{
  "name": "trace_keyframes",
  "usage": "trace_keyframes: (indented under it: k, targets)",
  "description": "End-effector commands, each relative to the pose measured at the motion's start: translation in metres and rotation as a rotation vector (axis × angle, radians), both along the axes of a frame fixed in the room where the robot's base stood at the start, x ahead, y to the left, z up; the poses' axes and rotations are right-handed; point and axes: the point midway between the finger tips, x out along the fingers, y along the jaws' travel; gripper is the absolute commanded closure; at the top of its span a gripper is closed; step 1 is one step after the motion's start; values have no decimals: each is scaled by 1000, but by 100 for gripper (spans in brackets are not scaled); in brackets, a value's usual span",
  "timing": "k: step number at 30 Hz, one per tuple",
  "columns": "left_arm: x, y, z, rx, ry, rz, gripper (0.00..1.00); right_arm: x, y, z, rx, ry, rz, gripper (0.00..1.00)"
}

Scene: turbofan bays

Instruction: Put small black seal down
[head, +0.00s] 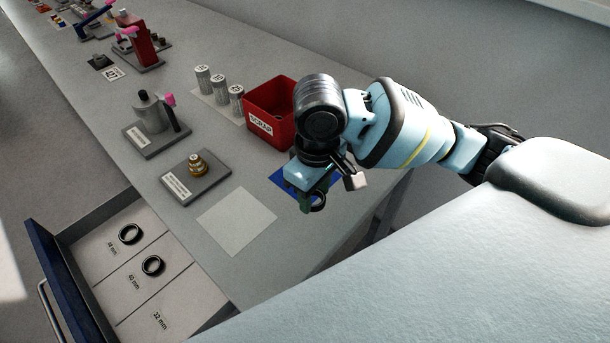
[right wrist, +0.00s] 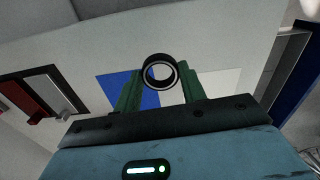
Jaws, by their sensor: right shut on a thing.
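The small black seal (head: 319,207) is a dark ring at the tips of my right gripper (head: 311,199). In the right wrist view the seal (right wrist: 160,57) sits between the two green fingers of the right gripper (right wrist: 160,88), which is shut on it. The gripper is over the blue patch (head: 279,177) of the bench, partly hiding it. In the right wrist view the blue patch (right wrist: 117,88) and the white square (right wrist: 225,82) lie beyond the fingers. I cannot tell the seal's exact height above the bench. My left gripper is not in view.
A red scrap bin (head: 259,127) stands close behind the gripper. The white square (head: 237,221) is bare. A grey stand with a brass part (head: 195,165) sits to its left. An open drawer (head: 85,210) holds two larger black rings (head: 130,224) in labelled compartments; its 32 mm compartment is empty.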

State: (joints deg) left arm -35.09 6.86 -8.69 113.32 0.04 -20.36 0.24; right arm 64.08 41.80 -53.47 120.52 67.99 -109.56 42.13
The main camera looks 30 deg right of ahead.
Motion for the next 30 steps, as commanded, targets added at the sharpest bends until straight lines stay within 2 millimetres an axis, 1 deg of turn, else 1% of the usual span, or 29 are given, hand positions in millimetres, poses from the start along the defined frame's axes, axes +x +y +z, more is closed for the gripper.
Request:
trace_keyframes:
  k: [3, 30]
  targets:
    - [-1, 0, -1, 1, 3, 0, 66, 4, 7, -3, 4, -1, 175, 81]
    - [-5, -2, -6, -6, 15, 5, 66, 26, 54, -21, 11, -11, 1516, 81]
